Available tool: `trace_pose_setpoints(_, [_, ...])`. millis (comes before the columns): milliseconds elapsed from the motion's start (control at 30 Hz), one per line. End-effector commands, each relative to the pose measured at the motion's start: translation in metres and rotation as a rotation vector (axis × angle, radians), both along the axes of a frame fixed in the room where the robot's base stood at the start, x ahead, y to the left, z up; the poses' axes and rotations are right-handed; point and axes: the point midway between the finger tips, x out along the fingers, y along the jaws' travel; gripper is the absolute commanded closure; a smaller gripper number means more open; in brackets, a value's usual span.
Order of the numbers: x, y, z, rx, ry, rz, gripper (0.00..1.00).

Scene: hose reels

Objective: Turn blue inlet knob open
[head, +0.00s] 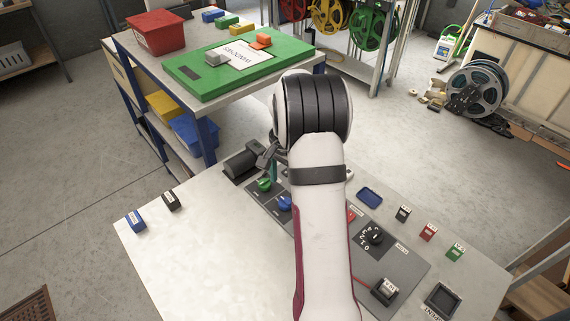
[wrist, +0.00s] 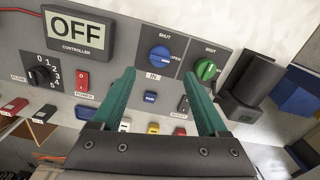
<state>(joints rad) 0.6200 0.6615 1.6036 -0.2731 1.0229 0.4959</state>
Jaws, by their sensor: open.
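The blue inlet knob (wrist: 160,57) sits on the grey panel above the "IN" label, with "SHUT" printed above it and "OPEN" to its right. Its exact pointing is too small to tell. In the head view the blue knob (head: 285,203) is left of my forearm. My gripper (wrist: 157,79) is open and empty. Its two teal fingers point at the panel, with the blue knob beyond and between their tips, apparently not touching. In the head view my gripper (head: 272,165) is partly hidden by my arm and hangs near the green knob (head: 264,184).
The green knob (wrist: 206,69) is just right of the right finger. A dark cylinder (wrist: 252,85) stands farther right. An "OFF" controller display (wrist: 80,28) and a black dial (wrist: 40,76) are on the left. The table's left part is mostly clear.

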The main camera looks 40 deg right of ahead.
Motion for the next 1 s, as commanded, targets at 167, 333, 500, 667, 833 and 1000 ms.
trace_pose_setpoints(167, [0.000, 0.000, 0.052, -0.003, -0.003, -0.001, 0.23])
trace_pose_setpoints(333, [0.000, 0.000, 0.077, -0.001, -0.001, 0.000, 0.23])
trace_pose_setpoints(500, [0.000, 0.000, 0.082, 0.001, 0.001, 0.000, 0.23])
trace_pose_setpoints(667, [0.000, 0.000, 0.081, 0.001, 0.001, 0.000, 0.23])
trace_pose_setpoints(833, [0.000, 0.002, 0.082, 0.001, 0.001, 0.004, 0.23])
trace_pose_setpoints(1000, [-0.020, 0.085, 0.120, 0.025, -0.018, 0.192, 0.23])
